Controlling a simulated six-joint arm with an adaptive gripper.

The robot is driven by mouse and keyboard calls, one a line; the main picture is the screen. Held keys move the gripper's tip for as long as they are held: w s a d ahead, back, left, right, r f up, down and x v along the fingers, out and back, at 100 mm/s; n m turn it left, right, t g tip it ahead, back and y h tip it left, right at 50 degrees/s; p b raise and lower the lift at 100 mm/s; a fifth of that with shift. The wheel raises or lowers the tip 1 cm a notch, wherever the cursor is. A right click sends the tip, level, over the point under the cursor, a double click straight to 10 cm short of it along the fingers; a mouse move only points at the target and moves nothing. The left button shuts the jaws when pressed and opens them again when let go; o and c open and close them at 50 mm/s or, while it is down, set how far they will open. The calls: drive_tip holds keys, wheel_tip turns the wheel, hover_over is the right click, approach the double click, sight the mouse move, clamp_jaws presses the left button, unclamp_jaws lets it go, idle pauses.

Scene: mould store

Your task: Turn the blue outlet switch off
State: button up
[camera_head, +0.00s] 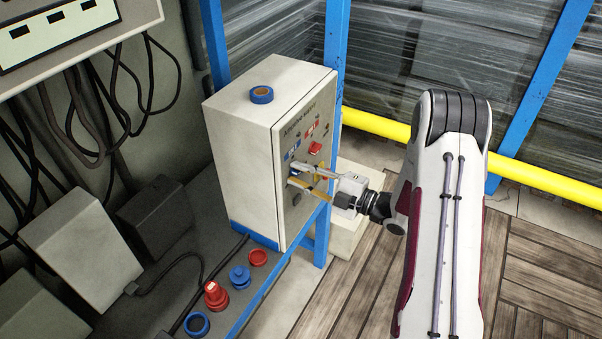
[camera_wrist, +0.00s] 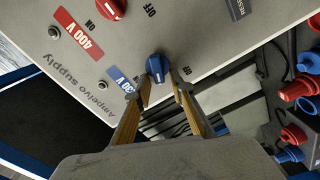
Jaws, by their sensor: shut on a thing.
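The blue outlet switch (camera_wrist: 157,67) is a round knob on the panel of a pale supply box (camera_head: 240,145). In the wrist view it sits between the two tan fingers of my gripper (camera_wrist: 161,88), beside the blue voltage label (camera_wrist: 122,80). My gripper (camera_head: 300,178) is shut on the blue switch, reaching the panel from the right. In the head view the gripper hides the switch. I cannot tell clearly which way the knob points. A red switch (camera_head: 315,148), also seen in the wrist view (camera_wrist: 111,8), is higher on the panel, by the red 400 V label (camera_wrist: 78,33).
A blue tape roll (camera_head: 262,94) lies on top of the box. Red and blue sockets, including a red plug (camera_head: 215,294), stand on the grey ledge at front left. Blue posts and a yellow rail (camera_head: 376,124) are behind. Wooden floor lies open at right.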

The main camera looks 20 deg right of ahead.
drive_tip(key=shift+f+n, duration=0.2)
drive_tip(key=shift+n, duration=0.85)
drive_tip(key=shift+f+n, duration=0.2)
drive_tip(key=shift+n, duration=0.85)
drive_tip(key=o, duration=0.8)
drive_tip(key=shift+c, duration=0.2)
drive_tip(key=shift+d, duration=0.1)
drive_tip(key=v, duration=1.2)
